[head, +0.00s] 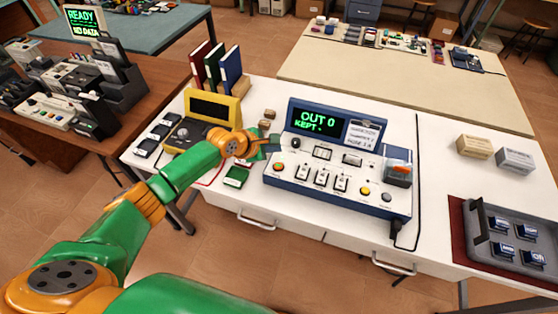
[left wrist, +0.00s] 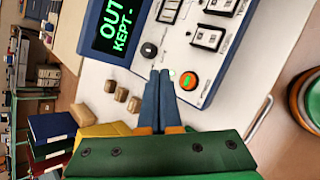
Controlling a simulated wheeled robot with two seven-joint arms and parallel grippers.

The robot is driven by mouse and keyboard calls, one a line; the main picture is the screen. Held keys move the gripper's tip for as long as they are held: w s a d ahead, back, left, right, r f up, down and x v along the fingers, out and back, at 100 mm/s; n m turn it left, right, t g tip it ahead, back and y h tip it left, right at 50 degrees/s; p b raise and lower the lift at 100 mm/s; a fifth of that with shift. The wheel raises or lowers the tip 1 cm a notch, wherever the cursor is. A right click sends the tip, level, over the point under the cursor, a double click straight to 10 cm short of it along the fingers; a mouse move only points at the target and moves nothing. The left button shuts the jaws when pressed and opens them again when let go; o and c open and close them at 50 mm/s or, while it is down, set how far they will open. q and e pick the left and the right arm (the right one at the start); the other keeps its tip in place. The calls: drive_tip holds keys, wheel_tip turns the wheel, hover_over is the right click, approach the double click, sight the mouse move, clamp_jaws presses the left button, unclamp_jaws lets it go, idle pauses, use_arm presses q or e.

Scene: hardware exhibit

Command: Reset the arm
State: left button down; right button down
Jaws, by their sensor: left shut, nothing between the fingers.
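My left gripper (head: 273,143) is at the left edge of the blue and white console (head: 330,194), near its black knob. In the left wrist view the blue fingers of the left gripper (left wrist: 160,74) are together with nothing between them. Their tips are beside the black knob (left wrist: 149,50) and the round orange-rimmed button with a green centre (left wrist: 189,81). I cannot tell whether they touch the console. The console's screen (head: 317,121) reads "OUT 0" and "KEPT -". My right gripper is not in view.
Left of the console are a yellow-framed device (head: 213,104), upright books (head: 232,68), small brown blocks (head: 268,116) and a green block (head: 236,177). A grey tray (head: 478,220) with several dark blue pieces lies at the right.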

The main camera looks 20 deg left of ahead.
use_arm(q)
drive_tip(key=s+d+f+m+g, duration=0.1)
drive_tip(key=s+d+f+m, duration=0.25)
drive_tip(key=s+m, duration=0.3)
drive_tip(key=s+d+f+m+g, duration=0.2)
drive_tip(key=s+d+m, duration=0.3)
drive_tip(key=s+m, duration=0.15)
drive_tip(key=s+a+r+m+g+y, duration=0.1)
drive_tip(key=s+a+m+y, duration=0.1)
drive_tip(key=s+a+m, duration=0.5)
drive_tip(key=s+a+r+m+g+y, duration=0.15)
drive_tip(key=s+m, duration=0.25)
drive_tip(key=s, duration=0.6)
wheel_tip(320, 180, down, 18)
drive_tip(key=s+b, duration=0.1)
drive_tip(key=b, duration=0.1)
drive_tip(key=s+a+f+g+b, duration=0.1)
drive_tip(key=s+a+f, duration=0.1)
drive_tip(key=s+f, duration=1.1)
drive_tip(key=shift+s+a+f+g, duration=0.2)
drive_tip(key=shift+a+f+g, duration=0.1)
drive_tip(key=shift+g, duration=0.05)
